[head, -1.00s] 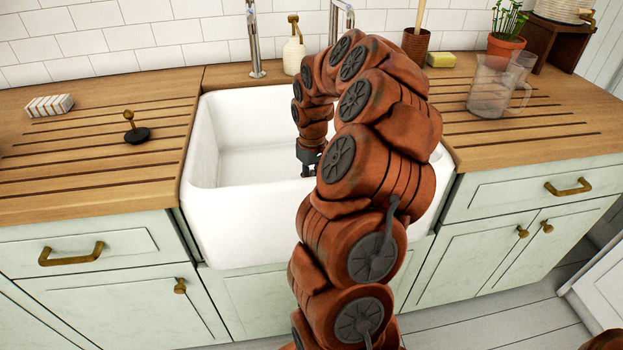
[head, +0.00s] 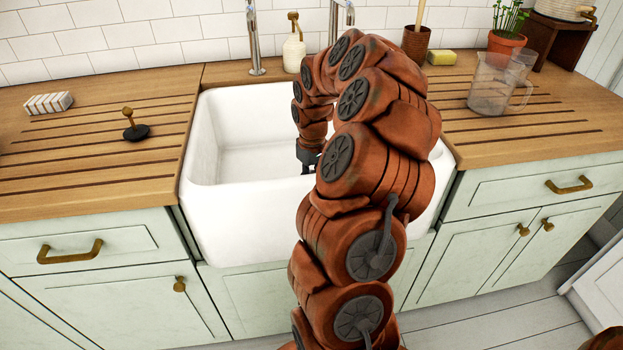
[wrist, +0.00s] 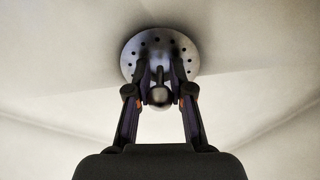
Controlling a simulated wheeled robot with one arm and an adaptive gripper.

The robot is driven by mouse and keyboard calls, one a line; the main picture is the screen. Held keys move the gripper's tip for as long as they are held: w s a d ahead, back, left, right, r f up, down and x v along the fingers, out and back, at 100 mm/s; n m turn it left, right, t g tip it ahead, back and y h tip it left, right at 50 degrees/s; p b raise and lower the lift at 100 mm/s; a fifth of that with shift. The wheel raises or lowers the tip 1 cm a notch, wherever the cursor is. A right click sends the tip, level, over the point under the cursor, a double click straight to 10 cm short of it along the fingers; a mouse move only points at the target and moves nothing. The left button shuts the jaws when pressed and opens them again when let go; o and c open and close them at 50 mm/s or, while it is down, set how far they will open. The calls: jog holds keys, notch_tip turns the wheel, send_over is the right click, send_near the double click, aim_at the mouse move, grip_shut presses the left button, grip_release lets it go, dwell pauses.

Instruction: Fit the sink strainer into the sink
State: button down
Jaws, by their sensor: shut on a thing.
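The sink strainer (wrist: 160,44) is a round grey metal disc with small holes and a knob at its middle. My gripper (wrist: 160,78) is shut on the knob in the wrist view, with the disc just beyond the fingertips. The disc appears against or close over the white sink floor; I cannot tell whether it touches, and no drain opening shows. In the head view my gripper (head: 307,164) reaches down into the white sink (head: 225,215). The sink's front wall and my arm hide the fingertips' lower part and the strainer there.
A black plug with a brass knob (head: 135,130) and a striped block (head: 48,103) lie on the left counter. A soap bottle (head: 294,50) and taps (head: 254,45) stand behind the sink. A clear jug (head: 492,88) stands on the right counter. The sink's left side is free.

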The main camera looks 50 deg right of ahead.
jog(key=shift+f, duration=0.25)
dwell(0.3)
dwell(0.4)
jog(key=shift+c, duration=1.9)
grip_release()
jog(key=shift+r, duration=0.1)
jog(key=shift+r+p, duration=1.15)
jog(key=shift+r, duration=2.75)
jog(key=shift+r, duration=0.1)
